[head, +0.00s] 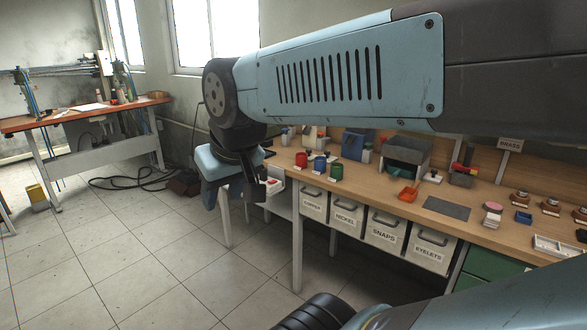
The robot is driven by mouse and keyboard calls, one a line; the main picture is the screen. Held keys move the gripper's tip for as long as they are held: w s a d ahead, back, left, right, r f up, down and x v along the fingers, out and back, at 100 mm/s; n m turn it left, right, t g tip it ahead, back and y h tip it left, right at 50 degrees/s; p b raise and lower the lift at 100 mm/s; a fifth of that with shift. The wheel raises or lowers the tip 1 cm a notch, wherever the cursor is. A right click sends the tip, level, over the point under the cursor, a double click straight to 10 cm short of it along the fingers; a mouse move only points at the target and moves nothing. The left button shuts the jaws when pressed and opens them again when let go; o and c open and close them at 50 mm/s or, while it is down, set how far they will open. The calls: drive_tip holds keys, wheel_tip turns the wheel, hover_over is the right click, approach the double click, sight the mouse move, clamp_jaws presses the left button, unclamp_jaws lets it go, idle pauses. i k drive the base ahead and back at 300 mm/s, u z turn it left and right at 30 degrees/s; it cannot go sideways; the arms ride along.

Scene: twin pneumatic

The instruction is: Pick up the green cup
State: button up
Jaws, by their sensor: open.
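A green cup (336,173) stands upright on the wooden workbench (376,184), near its left end. A blue cup (320,166) and a red cup (301,159) stand in a row to its left. My gripper (262,197) hangs at the end of my arm, left of the cups and by the bench's left end. It is apart from the green cup and open, with no object seen in it. Its fingers are small and dark in this view, and part of it is hidden behind my wrist.
Behind the cups are a blue box (354,145) and a grey bin (405,154). An orange scoop (408,192) and a dark mat (446,208) lie to the right. Labelled drawers (383,232) hang below the bench. Open tiled floor (150,260) lies to the left.

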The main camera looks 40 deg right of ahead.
sight(336, 171)
drive_tip(key=u, duration=0.05)
drive_tip(key=i, duration=1.15)
drive_tip(key=z, duration=1.1)
